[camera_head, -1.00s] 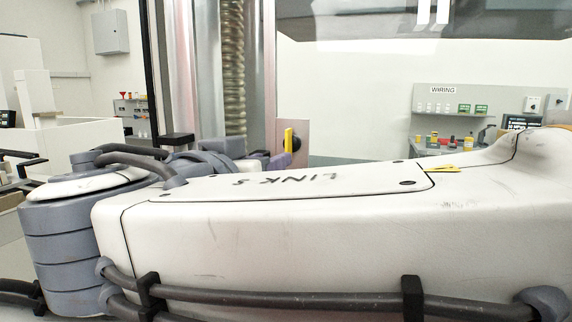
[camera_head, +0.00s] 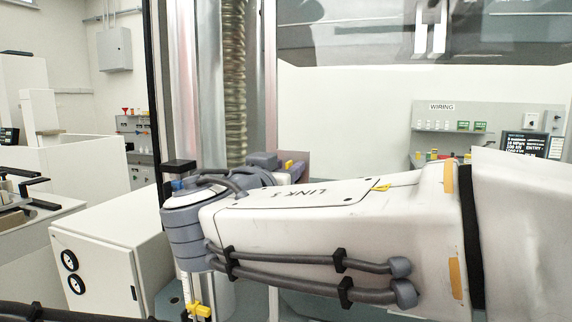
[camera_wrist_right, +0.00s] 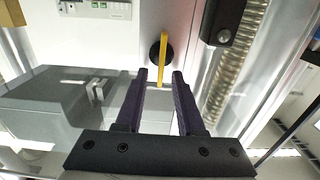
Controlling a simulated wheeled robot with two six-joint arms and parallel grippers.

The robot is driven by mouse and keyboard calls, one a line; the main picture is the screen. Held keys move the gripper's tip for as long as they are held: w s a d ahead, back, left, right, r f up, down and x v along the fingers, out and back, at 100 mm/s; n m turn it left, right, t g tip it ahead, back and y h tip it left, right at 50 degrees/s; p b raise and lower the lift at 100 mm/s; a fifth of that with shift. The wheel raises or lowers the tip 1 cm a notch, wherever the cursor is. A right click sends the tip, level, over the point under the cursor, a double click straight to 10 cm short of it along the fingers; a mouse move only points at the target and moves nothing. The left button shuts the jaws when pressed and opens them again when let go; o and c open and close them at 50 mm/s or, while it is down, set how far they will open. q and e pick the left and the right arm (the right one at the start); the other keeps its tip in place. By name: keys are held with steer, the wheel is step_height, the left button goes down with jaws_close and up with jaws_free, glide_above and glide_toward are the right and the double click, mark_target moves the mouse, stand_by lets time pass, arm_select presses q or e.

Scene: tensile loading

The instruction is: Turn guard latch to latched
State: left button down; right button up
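The guard latch is a yellow bar handle (camera_wrist_right: 164,58) on a round black knob (camera_wrist_right: 155,54), seen upright in the right wrist view. The lower end of the bar shows between the fingertips of my right gripper (camera_wrist_right: 158,73). Its purple fingers are apart, with gaps visible on both sides of the bar. Whether they reach around it in depth is hard to tell. In the head view my right gripper (camera_head: 291,172) is small and partly behind my own arm, and only a bit of the yellow handle (camera_head: 288,164) shows. My left gripper is not in view.
A metal column with a ribbed spring-like cover (camera_head: 233,85) stands beside the latch. A white cabinet (camera_head: 115,250) stands at lower left. A wiring board (camera_head: 440,118) is on the right at the back. A grey box (camera_wrist_right: 75,100) lies left of the fingers in the wrist view.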

steer(key=shift+c, duration=0.3)
jaws_close()
steer(key=n+b, duration=0.3)
steer(key=n, duration=0.3)
steer(key=a+f+n+b, duration=0.1)
steer(key=n+b, duration=0.1)
steer(key=n, duration=0.4)
steer(key=a+f+n+b, duration=0.1)
steer(key=n+b, duration=0.2)
steer(key=n, duration=0.3)
steer(key=shift+w+a+f+b, duration=0.15)
steer(key=shift+w+b, duration=0.15)
steer(key=shift+w, duration=0.05)
stand_by(0.3)
